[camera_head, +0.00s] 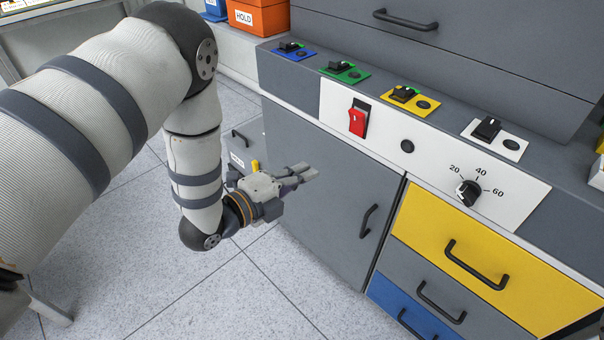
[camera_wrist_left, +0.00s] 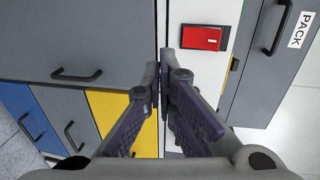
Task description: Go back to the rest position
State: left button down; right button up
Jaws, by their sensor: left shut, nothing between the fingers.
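My left gripper (camera_head: 304,173) is in front of the grey cabinet door (camera_head: 327,190) in the head view, apart from the door's handle. Its fingers point right, toward the cabinet. In the left wrist view the gripper (camera_wrist_left: 162,85) has its fingertips together with nothing between them. My left arm comes in from the left and bends down to the gripper. My right gripper is not in either view.
The control panel has a red rocker switch (camera_head: 358,119) and a black dial (camera_head: 468,193). A yellow drawer (camera_head: 458,250) is at the lower right, above a grey and a blue drawer. An orange HOLD box (camera_head: 258,17) stands at the back. Tiled floor (camera_head: 240,290) is open below the gripper.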

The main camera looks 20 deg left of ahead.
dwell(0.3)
pick_arm(q)
jog(key=s+f+n+g+y+p, duration=0.2)
jog(key=s+f+n+g, duration=0.25)
jog(key=s, duration=0.35)
jog(key=s+f+n+g+y+p, duration=0.2)
jog(key=s+f+n+g, duration=0.1)
jog(key=s+f+n, duration=0.4)
jog(key=s+r+n+g+p, duration=0.1)
jog(key=s+n+g, duration=0.4)
jog(key=s, duration=1)
jog(key=s+a+r+n+g+y+p, duration=0.1)
jog(key=s+n+g, duration=0.4)
jog(key=s, duration=1)
jog(key=shift+s+a+r+n+y+p, duration=0.3)
jog(key=shift+r+n+p, duration=0.25)
jog(key=shift+r+p, duration=0.3)
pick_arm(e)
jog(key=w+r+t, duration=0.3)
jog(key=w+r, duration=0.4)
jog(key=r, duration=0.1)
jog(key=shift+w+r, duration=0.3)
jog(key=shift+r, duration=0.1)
pick_arm(q)
jog(key=shift+f, duration=0.1)
